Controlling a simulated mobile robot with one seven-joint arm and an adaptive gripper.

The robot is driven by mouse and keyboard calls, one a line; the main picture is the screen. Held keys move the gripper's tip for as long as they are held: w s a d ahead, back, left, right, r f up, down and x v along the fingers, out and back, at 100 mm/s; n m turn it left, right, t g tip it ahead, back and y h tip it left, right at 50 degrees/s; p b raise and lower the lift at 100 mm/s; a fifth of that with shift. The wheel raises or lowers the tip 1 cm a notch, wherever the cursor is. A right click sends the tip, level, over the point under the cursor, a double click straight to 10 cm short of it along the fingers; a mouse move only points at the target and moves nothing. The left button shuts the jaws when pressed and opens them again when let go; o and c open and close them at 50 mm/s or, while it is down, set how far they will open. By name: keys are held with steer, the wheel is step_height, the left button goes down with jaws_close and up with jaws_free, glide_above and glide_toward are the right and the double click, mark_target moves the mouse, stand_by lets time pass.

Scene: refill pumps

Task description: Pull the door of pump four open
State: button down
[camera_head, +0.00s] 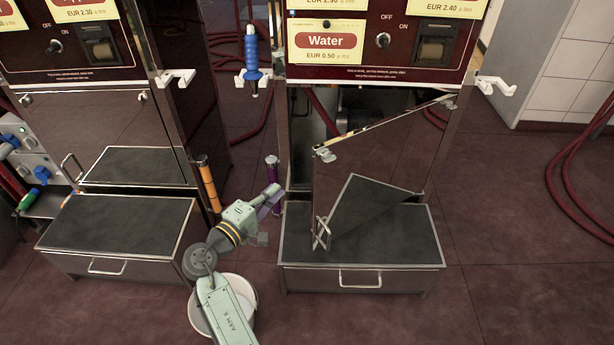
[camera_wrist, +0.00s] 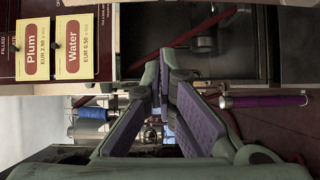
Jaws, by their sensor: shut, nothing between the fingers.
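The pump on the right, marked Water, has its brown front door (camera_head: 345,165) swung partly open. The door stands out at an angle from its right side, and its lower edge is above the black-topped step (camera_head: 415,225). A metal handle (camera_head: 322,234) sits low on the door's free edge. Dark cabinet interior shows left of the door. My gripper (camera_head: 274,194) is left of the door, apart from the handle, near the pump's left front corner. In the wrist view my gripper's fingers (camera_wrist: 165,72) are closed together and empty, with the dark cabinet opening (camera_wrist: 200,45) beyond them.
A purple nozzle (camera_head: 272,172) hangs close behind my gripper; it also shows in the wrist view (camera_wrist: 265,101). An orange nozzle (camera_head: 208,185) is at the left. A white bucket (camera_head: 247,300) stands beneath my arm. A neighbouring pump's step (camera_head: 120,222) is at left.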

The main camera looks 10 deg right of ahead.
steer(key=w+d+r+p, duration=0.1)
steer(key=d+p, duration=0.2)
steer(key=d, duration=0.6)
steer(key=shift+w+r+h, duration=0.15)
steer(key=shift+w+h, duration=0.05)
steer(key=shift+h, duration=0.1)
steer(key=shift+s, duration=0.1)
